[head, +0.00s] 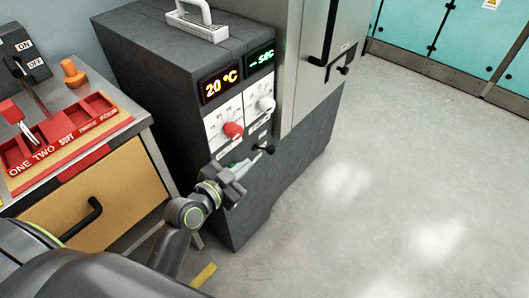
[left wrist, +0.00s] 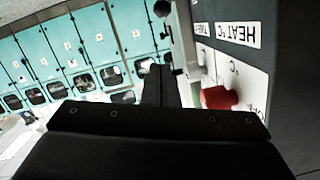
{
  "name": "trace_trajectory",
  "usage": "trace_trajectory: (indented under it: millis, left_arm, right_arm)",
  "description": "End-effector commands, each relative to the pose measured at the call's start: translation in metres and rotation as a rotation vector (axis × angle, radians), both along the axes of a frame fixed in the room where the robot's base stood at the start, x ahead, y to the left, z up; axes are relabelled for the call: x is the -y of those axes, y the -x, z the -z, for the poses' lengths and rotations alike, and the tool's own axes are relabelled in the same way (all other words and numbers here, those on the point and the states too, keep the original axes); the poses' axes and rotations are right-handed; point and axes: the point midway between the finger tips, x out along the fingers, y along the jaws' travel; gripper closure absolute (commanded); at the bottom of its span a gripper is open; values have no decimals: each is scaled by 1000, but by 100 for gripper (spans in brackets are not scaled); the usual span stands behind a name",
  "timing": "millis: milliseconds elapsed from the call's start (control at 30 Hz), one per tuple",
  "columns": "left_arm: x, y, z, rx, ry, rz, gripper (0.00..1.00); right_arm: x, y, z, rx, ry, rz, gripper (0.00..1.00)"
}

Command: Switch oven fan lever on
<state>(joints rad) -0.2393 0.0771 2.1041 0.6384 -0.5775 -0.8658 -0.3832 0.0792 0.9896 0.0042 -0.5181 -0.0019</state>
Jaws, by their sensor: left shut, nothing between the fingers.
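The oven is a dark grey cabinet (head: 165,95) with a lit 20 °C display and a second green display. Low on its front panel, below the dials, is a small dark lever with a rounded end (head: 265,149), beside small labels too small to read. My left gripper (head: 252,160) is shut and empty, its tips close to this lever; I cannot tell whether they touch. In the left wrist view the shut fingers (left wrist: 158,85) point past the panel. A black ball-ended part (left wrist: 162,8) shows beyond them; I cannot tell if it is the lever.
The panel has a red knob (head: 233,130), also in the left wrist view (left wrist: 218,97), and a white dial (head: 265,103). A bench with a red tray (head: 92,107) stands at left. A light grey door with a black handle (head: 325,60) is at upper right. The floor at right is clear.

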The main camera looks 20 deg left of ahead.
Motion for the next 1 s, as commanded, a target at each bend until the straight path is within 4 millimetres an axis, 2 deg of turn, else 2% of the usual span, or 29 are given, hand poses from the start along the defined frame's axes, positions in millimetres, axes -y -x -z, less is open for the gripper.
trace_trajectory:
  millis: [433, 500, 700, 1000]
  left_arm:
    - [25, -83, 17, 0, 1, 2, 100]
    - [22, -88, 30, -2, -1, 0, 100]
    - [21, -99, 44, -1, -1, 1, 100]
    - [20, -103, 48, 0, 0, -1, 100]
  right_arm:
    - [1, 7, 4, -3, 3, -5, 59]
    - [2, 1, 3, -1, 3, -2, 59]
    - [-2, -10, -5, 1, -6, 7, 59]
    - [-4, -13, -8, 0, -9, 10, 59]
